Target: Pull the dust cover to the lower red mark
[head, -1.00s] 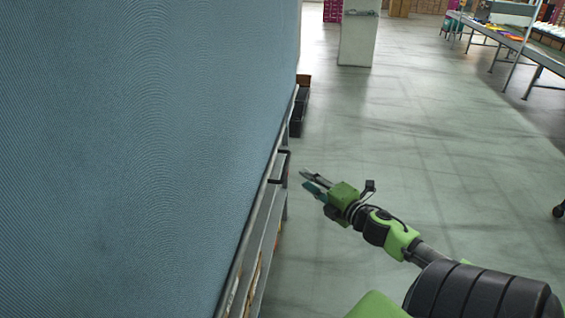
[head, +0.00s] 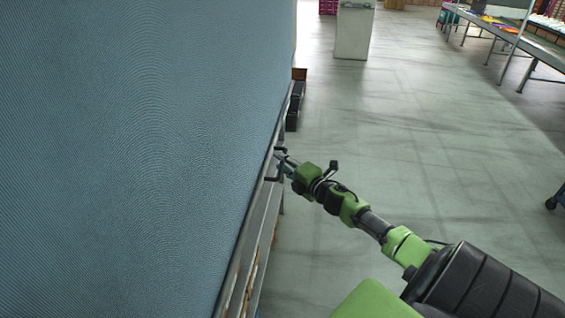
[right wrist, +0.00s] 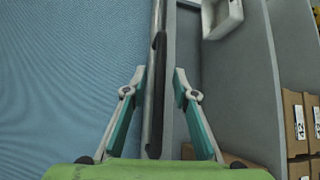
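The blue dust cover (head: 130,160) fills the left of the head view and also the left of the right wrist view (right wrist: 60,70). A metal bar (head: 240,255) runs along its edge. A black handle (head: 273,179) sticks out from the bar. My right gripper (head: 282,159) is at this handle, partly hiding it. In the right wrist view its fingers (right wrist: 159,78) are apart, with the dark handle (right wrist: 155,95) between them, and gaps show on both sides. My left gripper is not in view. I see no red mark.
A grey rack with cartons (right wrist: 296,120) stands beside the cover in the right wrist view. Dark bins (head: 293,108) stand on the floor past the bar. A pale pillar (head: 353,32) and a long table (head: 500,35) are farther back.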

